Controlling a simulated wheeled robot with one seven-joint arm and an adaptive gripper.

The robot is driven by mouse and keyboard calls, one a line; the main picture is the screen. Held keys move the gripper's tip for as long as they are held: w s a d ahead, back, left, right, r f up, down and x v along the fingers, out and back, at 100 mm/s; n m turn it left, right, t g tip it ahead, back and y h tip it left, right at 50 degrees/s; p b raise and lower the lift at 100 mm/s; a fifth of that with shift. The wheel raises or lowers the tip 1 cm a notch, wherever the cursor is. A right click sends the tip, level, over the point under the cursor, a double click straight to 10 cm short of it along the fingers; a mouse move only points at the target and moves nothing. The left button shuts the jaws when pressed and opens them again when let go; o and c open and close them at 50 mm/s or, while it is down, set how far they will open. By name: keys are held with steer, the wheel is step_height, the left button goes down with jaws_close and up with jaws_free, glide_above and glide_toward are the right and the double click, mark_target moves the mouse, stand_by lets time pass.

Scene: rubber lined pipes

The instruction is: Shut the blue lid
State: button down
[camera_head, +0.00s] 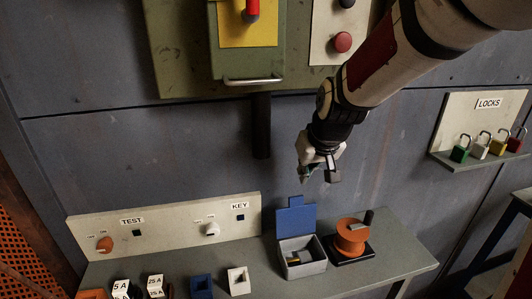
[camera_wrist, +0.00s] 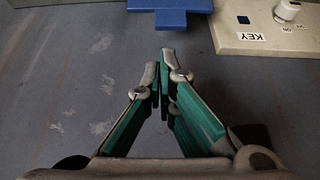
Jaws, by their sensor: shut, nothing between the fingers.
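The blue lid (camera_head: 296,217) stands upright, open, at the back of a small grey box (camera_head: 309,268) on the bench. Something dark and yellowish lies inside the box. In the wrist view the blue lid (camera_wrist: 171,16) shows at the top edge, beyond the fingertips. My gripper (camera_head: 320,178) hangs in the air above and a little right of the lid, apart from it. In the wrist view my gripper (camera_wrist: 163,75) has its green-padded fingers together at the tips, with nothing between them.
An orange spool (camera_head: 351,236) on a black base stands right of the box. A panel (camera_head: 165,232) marked TEST and KEY stands to the left. Blue and white blocks (camera_head: 202,287) sit at the front left. Padlocks (camera_head: 480,148) sit on a shelf at right.

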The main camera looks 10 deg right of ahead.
steer(key=x, duration=0.7)
steer(key=shift+f, duration=0.15)
